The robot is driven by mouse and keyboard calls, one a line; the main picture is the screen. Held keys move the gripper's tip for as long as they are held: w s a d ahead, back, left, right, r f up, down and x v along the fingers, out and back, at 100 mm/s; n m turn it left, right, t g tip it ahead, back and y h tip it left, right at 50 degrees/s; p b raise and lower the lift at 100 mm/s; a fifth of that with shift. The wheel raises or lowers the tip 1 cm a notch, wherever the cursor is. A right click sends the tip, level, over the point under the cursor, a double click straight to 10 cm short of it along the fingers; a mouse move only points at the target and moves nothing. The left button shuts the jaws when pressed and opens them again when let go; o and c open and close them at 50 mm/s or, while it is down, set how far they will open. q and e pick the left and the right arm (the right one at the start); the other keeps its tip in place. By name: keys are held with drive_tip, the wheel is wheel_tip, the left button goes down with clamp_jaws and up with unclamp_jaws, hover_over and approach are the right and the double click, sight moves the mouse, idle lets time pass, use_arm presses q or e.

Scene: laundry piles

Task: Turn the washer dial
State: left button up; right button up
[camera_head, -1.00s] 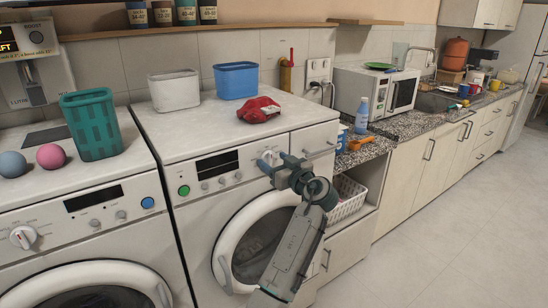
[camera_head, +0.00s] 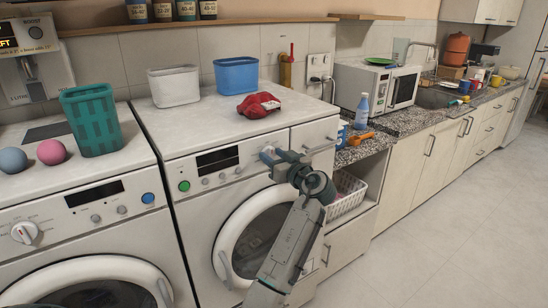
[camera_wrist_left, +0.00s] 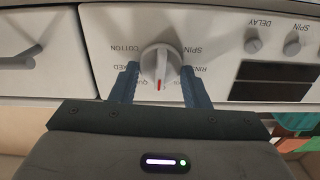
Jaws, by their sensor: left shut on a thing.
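The washer dial (camera_wrist_left: 161,64) is a round grey-white knob with a red mark, on the panel of the right washing machine (camera_head: 215,138). In the left wrist view the red mark points toward the bottom of the picture. My left gripper (camera_head: 268,156) is at the right part of that panel in the head view. Its two blue-grey fingers (camera_wrist_left: 158,85) stand on either side of the knob, and the gripper is shut on it. In the head view the gripper mostly hides the dial. My right gripper is not in view.
A red cloth (camera_head: 258,105), a white bin (camera_head: 175,88) and a blue bin (camera_head: 237,76) sit on the washer top. Another washer (camera_head: 75,240) with its own dial (camera_head: 24,233) stands left. A drawer handle (camera_head: 320,146) is just right of my gripper. The floor at right is clear.

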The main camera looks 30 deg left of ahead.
use_arm(q)
drive_tip(key=shift+m, duration=1)
drive_tip(key=m, duration=0.2)
drive_tip(key=shift+m, duration=0.4)
drive_tip(key=m+p, duration=0.1)
drive_tip(key=m, duration=0.2)
drive_tip(key=shift+w+m, duration=0.1)
drive_tip(key=shift+m, duration=0.2)
drive_tip(key=shift+m+p, duration=0.6)
drive_tip(key=shift+m, duration=0.3)
drive_tip(key=m+p, duration=0.1)
drive_tip(key=m, duration=0.1)
drive_tip(key=shift+m+p, duration=0.3)
drive_tip(key=shift+m, duration=0.1)
drive_tip(key=m+p, duration=0.2)
drive_tip(key=m, duration=0.1)
drive_tip(key=shift+d+m+p, duration=0.1)
drive_tip(key=shift+m+p, duration=0.2)
drive_tip(key=m+p, duration=0.3)
drive_tip(key=m, duration=0.1)
drive_tip(key=shift+f, duration=0.1)
drive_tip(key=shift+f+m+p, duration=0.2)
drive_tip(key=shift+m+p, duration=0.85)
drive_tip(key=shift+m, duration=0.45)
